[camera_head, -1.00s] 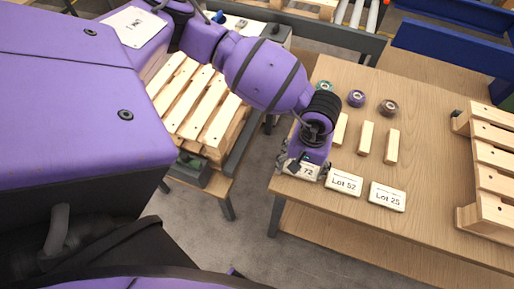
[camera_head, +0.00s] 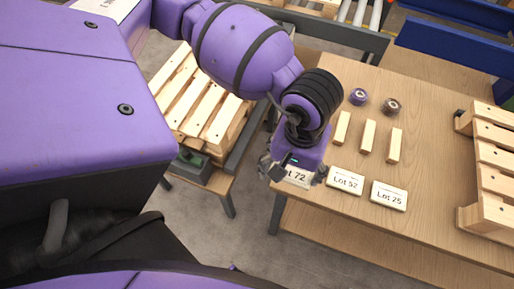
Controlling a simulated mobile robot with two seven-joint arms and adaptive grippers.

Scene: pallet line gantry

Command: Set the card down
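The card reading "Lot 72" (camera_head: 299,178) lies flat at the front left corner of the wooden table (camera_head: 420,125), in a row with the "Lot 52" card (camera_head: 345,181) and the "Lot 25" card (camera_head: 389,196). My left gripper (camera_head: 293,172) is over the "Lot 72" card, its fingers spread apart to either side. It looks open, and its wrist hides the card's back part. Whether the fingers still touch the card cannot be told. My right gripper is not in view.
Several wooden blocks (camera_head: 368,136) and tape rolls (camera_head: 391,106) lie behind the cards. A wooden pallet (camera_head: 494,150) stands at the table's right. Another pallet (camera_head: 213,115) lies on the line at left. The table between cards and right pallet is clear.

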